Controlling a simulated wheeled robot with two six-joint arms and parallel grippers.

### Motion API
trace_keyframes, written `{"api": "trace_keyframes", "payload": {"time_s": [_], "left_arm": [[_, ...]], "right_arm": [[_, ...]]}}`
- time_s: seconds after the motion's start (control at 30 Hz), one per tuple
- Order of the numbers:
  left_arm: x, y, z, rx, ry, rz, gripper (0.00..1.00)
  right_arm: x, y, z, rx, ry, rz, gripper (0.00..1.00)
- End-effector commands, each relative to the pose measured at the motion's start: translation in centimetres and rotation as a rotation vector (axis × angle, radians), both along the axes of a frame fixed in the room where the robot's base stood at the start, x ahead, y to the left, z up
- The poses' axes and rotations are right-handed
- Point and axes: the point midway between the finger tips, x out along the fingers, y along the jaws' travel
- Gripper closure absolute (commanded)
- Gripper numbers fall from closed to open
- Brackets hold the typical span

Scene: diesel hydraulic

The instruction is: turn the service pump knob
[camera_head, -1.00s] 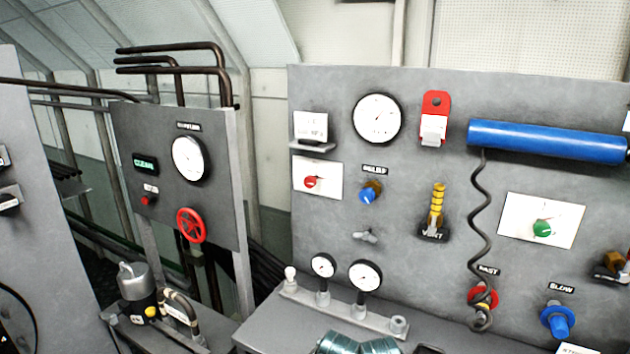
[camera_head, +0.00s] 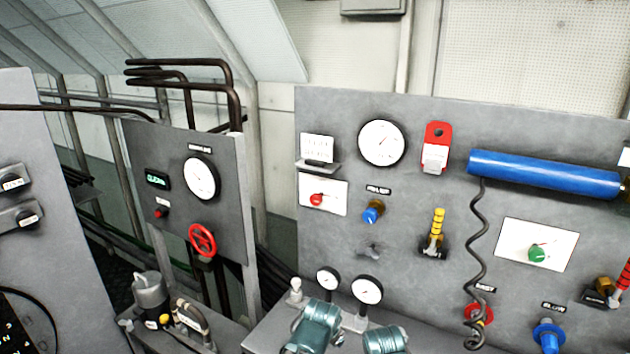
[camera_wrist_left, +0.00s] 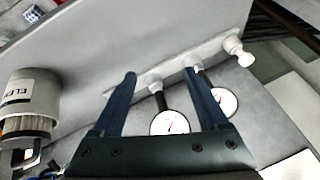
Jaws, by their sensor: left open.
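I cannot read any label naming the service pump knob. Candidates in the head view are a red knob (camera_head: 316,199) on a white plate, a blue knob (camera_head: 373,211) below a small label, and a green knob (camera_head: 538,253) on another white plate. My left gripper (camera_wrist_left: 160,73) shows in the left wrist view, with two dark blue fingers spread apart and nothing between them. A gauge manifold (camera_wrist_left: 180,67) and two small gauges lie beyond and between the fingers. My right gripper is out of view.
The grey panel also carries a large gauge (camera_head: 382,143), a blue cylinder (camera_head: 545,174) with a coiled hose, and a lower blue knob (camera_head: 548,336). A red handwheel (camera_head: 202,240) is on the left panel. A labelled canister (camera_wrist_left: 28,105) stands left of my left gripper.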

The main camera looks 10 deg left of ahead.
Motion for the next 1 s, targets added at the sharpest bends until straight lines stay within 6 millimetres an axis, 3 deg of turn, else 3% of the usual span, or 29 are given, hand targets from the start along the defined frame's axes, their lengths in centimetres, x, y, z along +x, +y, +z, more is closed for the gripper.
{"api": "trace_keyframes", "payload": {"time_s": [0.03, 0.2, 0.3, 0.4, 0.5, 0.6, 0.83, 1.0], "left_arm": [[2.9, 1.1, 5.0, 0.020, -0.104, -0.034, 0.23], [9.9, 4.5, 15.2, 0.143, -0.440, -0.145, 0.23], [12.3, 6.3, 20.1, 0.227, -0.591, -0.181, 0.23], [13.7, 7.6, 23.7, 0.297, -0.697, -0.204, 0.23], [14.4, 8.4, 25.7, 0.342, -0.759, -0.214, 0.23], [14.6, 8.7, 26.4, 0.363, -0.787, -0.219, 0.23], [14.9, 8.7, 26.2, 0.364, -0.792, -0.219, 0.23], [16.2, 8.7, 25.9, 0.363, -0.790, -0.219, 0.23]], "right_arm": [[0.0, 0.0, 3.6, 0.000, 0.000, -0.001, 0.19], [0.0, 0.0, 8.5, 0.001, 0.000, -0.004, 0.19], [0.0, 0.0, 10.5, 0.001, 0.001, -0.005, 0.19], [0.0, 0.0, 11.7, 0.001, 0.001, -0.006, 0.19], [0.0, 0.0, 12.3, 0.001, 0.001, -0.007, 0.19], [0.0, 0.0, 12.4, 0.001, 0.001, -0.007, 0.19], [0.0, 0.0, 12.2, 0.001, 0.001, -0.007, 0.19], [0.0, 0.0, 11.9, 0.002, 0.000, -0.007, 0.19]]}}
